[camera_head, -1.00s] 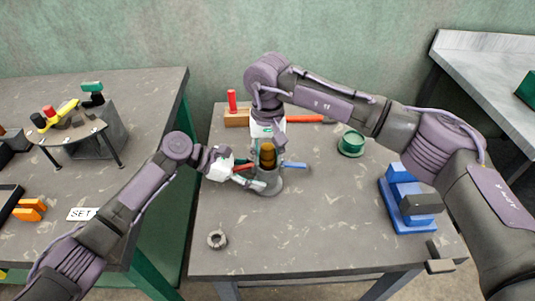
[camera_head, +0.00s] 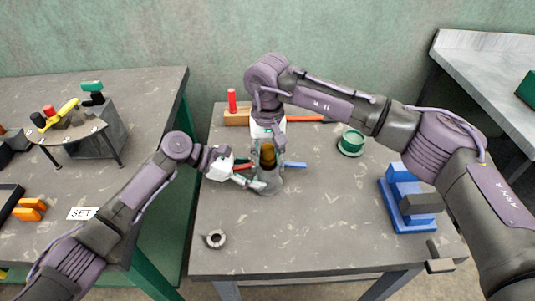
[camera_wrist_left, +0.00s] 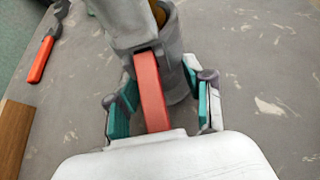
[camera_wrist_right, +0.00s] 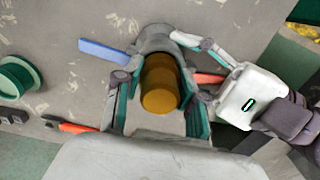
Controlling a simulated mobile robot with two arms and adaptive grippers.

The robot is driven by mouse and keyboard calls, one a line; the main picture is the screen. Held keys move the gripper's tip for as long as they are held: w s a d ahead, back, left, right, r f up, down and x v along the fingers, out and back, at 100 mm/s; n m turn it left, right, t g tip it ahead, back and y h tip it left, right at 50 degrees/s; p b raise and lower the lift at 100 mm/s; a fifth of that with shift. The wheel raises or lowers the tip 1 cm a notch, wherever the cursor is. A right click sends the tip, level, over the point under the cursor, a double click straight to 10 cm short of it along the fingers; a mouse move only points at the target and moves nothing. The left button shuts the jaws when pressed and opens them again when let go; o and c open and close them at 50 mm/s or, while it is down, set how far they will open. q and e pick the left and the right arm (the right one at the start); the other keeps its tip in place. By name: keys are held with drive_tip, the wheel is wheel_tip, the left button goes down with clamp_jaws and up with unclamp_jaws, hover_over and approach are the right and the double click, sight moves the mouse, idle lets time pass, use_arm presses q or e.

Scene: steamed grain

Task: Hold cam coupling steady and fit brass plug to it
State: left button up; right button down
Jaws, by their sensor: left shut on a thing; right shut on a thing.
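The grey cam coupling (camera_head: 268,186) stands on the workbench, with a red lever (camera_wrist_left: 152,95) on one side and a blue lever (camera_head: 295,165) on the other. My left gripper (camera_head: 252,180) is shut on the coupling body from the left; the red lever runs back between its fingers. My right gripper (camera_wrist_right: 158,95) is shut on the brass plug (camera_wrist_right: 160,85) from above. The plug also shows in the head view (camera_head: 267,155). It is at the coupling's mouth; how deep it sits is hidden by the fingers.
A grey ring (camera_head: 215,239) lies near the front left of the bench. A green round part (camera_head: 351,142) and a blue block fixture (camera_head: 405,200) stand to the right. A red-handled tool (camera_head: 305,119) lies behind. The front middle is clear.

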sight(268, 147)
use_arm(q)
drive_tip(key=shift+r, duration=0.1)
use_arm(e)
drive_tip(key=shift+r, duration=0.2)
drive_tip(key=shift+f, duration=0.3)
idle(0.4)
drive_tip(key=shift+r, duration=0.3)
idle(0.4)
drive_tip(key=c, duration=0.6)
unclamp_jaws()
wheel_tip(268, 147, up, 12)
